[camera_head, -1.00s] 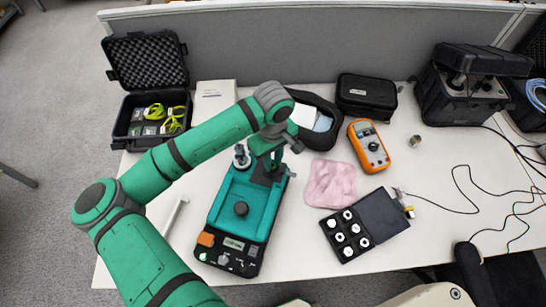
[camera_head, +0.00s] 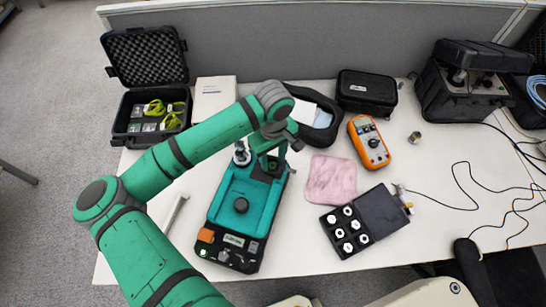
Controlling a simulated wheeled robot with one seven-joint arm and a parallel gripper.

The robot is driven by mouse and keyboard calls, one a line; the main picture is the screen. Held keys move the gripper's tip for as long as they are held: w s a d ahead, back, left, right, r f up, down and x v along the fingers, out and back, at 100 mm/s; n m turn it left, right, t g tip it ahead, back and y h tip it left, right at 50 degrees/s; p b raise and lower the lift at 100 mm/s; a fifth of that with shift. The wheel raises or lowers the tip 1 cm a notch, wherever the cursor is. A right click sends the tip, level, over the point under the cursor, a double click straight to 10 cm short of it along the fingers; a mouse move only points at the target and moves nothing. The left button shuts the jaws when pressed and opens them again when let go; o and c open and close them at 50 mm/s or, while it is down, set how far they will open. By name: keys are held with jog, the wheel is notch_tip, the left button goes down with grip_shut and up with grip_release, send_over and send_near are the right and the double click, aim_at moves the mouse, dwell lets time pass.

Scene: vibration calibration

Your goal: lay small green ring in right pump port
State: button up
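The teal pump (camera_head: 233,188) sits on the table with a dark round knob on top and a dark front panel.
An open black case (camera_head: 126,128) with yellow-green items stands at the left. Right of the pump are a pink cloth (camera_head: 331,180), a black box of white-topped parts (camera_head: 338,246), an orange multimeter (camera_head: 368,143) and cables. My arm crosses above the table's left side.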

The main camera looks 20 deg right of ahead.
notch_tip(320, 180, up, 11)
dwell(0.7)
jog(key=shift+f, duration=0.1)
